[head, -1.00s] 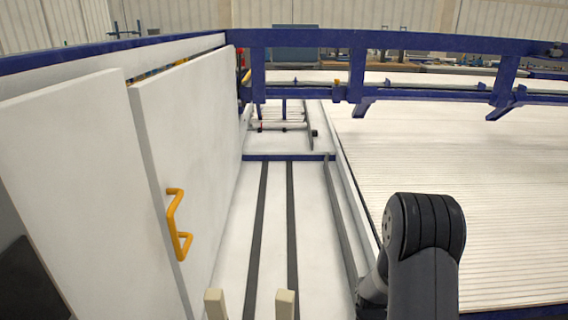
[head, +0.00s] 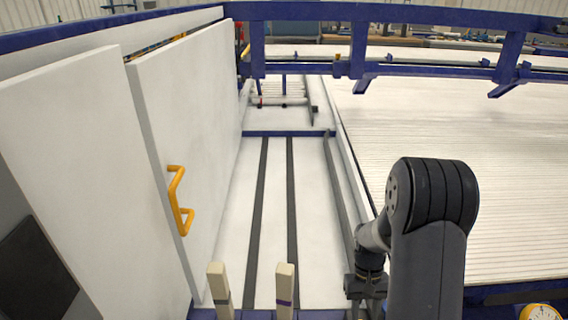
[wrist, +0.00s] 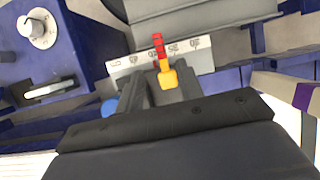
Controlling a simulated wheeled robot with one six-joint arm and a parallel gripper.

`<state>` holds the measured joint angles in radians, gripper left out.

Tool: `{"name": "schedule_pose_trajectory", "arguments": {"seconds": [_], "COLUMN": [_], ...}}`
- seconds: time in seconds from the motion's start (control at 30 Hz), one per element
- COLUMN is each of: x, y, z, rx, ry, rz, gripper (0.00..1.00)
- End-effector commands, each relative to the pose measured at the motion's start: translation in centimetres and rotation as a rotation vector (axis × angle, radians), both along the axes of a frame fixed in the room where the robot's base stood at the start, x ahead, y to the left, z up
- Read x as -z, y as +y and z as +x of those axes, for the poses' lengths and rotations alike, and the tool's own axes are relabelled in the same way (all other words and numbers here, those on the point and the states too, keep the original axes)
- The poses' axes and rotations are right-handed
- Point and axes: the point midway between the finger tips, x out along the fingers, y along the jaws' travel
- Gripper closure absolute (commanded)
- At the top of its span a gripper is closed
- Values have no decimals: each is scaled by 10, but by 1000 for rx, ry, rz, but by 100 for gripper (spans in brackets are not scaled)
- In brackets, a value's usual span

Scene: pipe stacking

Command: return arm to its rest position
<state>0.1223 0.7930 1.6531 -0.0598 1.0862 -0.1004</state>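My dark grey arm (head: 432,230) stands at the right of the head view, its rounded joint uppermost. My gripper (head: 366,290) hangs low beside it, partly hidden by the arm and cut by the frame edge. In the wrist view my gripper (wrist: 155,98) shows as grey finger parts beyond its dark body.
A yellow pointer (wrist: 168,78) and a numbered scale (wrist: 120,66) lie just beyond the gripper. Two pale posts (head: 286,285) stand at the front. A white door with a yellow handle (head: 178,200) is left. The railed floor (head: 271,215) between is clear.

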Motion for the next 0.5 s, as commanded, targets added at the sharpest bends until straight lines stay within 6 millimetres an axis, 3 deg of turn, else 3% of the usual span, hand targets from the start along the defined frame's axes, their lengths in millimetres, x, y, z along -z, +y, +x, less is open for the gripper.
{"name": "schedule_pose_trajectory", "arguments": {"seconds": [0.37, 0.5], "x": [72, 68], "y": [0, 5], "z": [-30, -28], "rx": [2, 138], "ry": [3, -2], "rz": [0, 0], "gripper": [65, 65]}}
